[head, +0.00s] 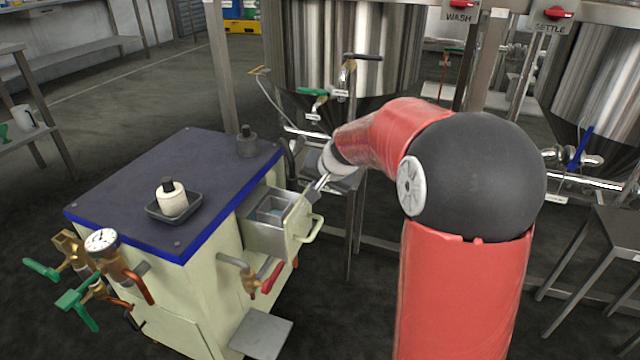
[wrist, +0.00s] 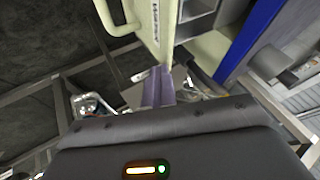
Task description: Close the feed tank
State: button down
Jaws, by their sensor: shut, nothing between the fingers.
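No label I can read says feed tank. A cream cabinet (head: 215,285) with a dark blue top has an open drawer-like metal box (head: 266,238) sticking out of its right side, with something bluish inside. Its cream front carries a handle (head: 311,230). In the wrist view the front panel (wrist: 155,28) has an unreadable label, and the handle (wrist: 118,22) is at its left. My gripper (head: 315,190) is beside the box's far upper corner, shut and empty; I cannot tell whether it touches. It also shows in the wrist view (wrist: 158,76), just below the panel.
On the blue top are a dark tray (head: 190,212) with a white, black-capped bottle (head: 172,200) and a dark knob (head: 246,143). Green-handled valves (head: 78,297) and a red-handled valve (head: 272,278) jut from the cabinet. A steel tank (head: 335,50) stands behind my arm.

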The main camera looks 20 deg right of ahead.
jog(key=w+a+p, duration=0.3)
jog(key=w+a, duration=0.1)
jog(key=a, duration=0.2)
jog(key=shift+w+a+p, duration=0.3)
jog(key=shift+w+a, duration=0.05)
jog(key=shift+w, duration=0.05)
